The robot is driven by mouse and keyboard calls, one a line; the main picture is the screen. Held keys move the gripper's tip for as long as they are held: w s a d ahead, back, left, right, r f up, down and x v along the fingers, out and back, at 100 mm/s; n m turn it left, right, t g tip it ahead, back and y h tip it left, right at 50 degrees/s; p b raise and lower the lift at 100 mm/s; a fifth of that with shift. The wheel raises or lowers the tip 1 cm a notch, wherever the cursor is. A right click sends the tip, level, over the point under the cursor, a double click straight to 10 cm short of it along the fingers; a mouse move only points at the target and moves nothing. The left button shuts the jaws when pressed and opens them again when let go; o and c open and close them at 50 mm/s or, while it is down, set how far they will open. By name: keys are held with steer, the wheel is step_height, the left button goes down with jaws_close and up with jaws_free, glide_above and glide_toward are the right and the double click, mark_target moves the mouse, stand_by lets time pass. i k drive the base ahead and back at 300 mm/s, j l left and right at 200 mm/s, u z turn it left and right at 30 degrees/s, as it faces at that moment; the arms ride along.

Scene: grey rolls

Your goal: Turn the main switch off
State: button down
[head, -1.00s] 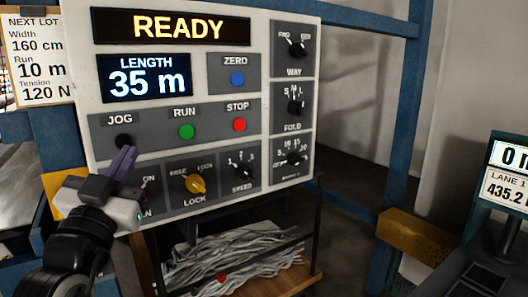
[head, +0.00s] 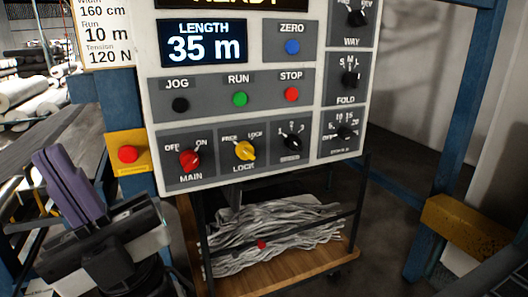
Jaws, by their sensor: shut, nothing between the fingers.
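The main switch is a red rotary knob (head: 189,160) at the lower left of the control panel (head: 152,135), labelled MAIN, with OFF at its left and ON at its right. Its pointer seems to lean up and right towards ON, though it is small in the picture. My gripper (head: 58,165) has purple fingers that are shut and empty. It is in the lower left of the head view, left of the panel and apart from the knob. Nothing hides the knob.
A red button on a yellow box (head: 127,167) sits between my gripper and the panel. The yellow LOCK knob (head: 244,151) is right of the main switch. A wooden cart (head: 300,272) with grey strands stands below. A blue post (head: 432,160) stands at right.

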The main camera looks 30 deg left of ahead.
mark_target(189, 160)
steer(key=k+j, duration=0.2)
steer(key=k, duration=0.35)
steer(key=k+j+u, duration=0.45)
steer(key=k+u, duration=0.15)
steer(key=u, duration=2.05)
steer(key=z, duration=2.25)
